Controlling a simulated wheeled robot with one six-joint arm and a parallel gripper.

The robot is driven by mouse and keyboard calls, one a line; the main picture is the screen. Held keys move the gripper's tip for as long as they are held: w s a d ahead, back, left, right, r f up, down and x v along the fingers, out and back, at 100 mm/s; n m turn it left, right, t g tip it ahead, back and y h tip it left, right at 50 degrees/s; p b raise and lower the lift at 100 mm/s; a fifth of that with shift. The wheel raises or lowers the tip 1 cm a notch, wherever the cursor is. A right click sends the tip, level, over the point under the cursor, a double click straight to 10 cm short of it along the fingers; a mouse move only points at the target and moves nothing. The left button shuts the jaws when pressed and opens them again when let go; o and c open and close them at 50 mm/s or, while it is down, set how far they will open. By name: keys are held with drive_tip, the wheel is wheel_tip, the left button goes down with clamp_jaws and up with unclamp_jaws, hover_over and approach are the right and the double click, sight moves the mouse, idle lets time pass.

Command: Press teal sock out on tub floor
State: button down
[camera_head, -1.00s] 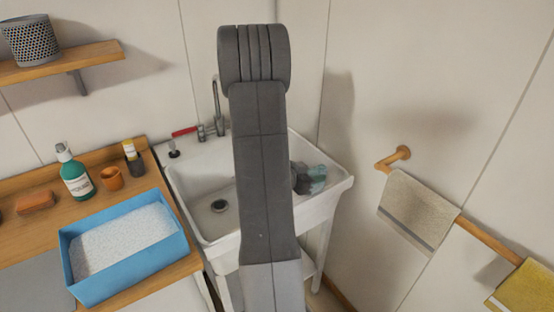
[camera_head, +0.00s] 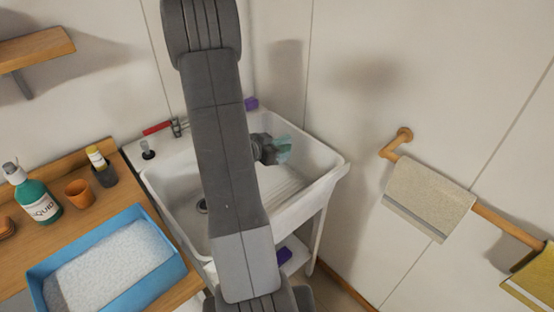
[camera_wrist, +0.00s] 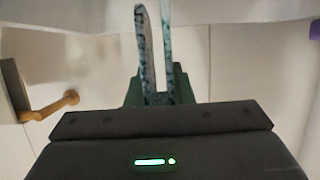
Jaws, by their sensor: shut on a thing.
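The teal sock (camera_head: 283,146) hangs at the end of my gripper (camera_head: 268,149), above the right part of the white tub (camera_head: 340,164).
A blue bin of white grains (camera_head: 110,262) stands on the wooden counter at left, with a green soap bottle (camera_head: 37,195) and an orange cup (camera_head: 79,193) behind it. A red-handled tap (camera_head: 160,128) is at the tub's back. A beige towel (camera_head: 428,198) hangs on the right wall.

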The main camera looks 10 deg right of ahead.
wheel_tip(320, 180, down, 19)
drive_tip(key=b, duration=1.6)
drive_tip(key=shift+s+d+f, duration=0.1)
drive_tip(key=shift+s+f, duration=0.05)
drive_tip(key=shift+f+b, duration=0.65)
idle(0.5)
drive_tip(key=shift+s+p, duration=0.1)
drive_tip(key=shift+p, duration=0.9)
idle(3.3)
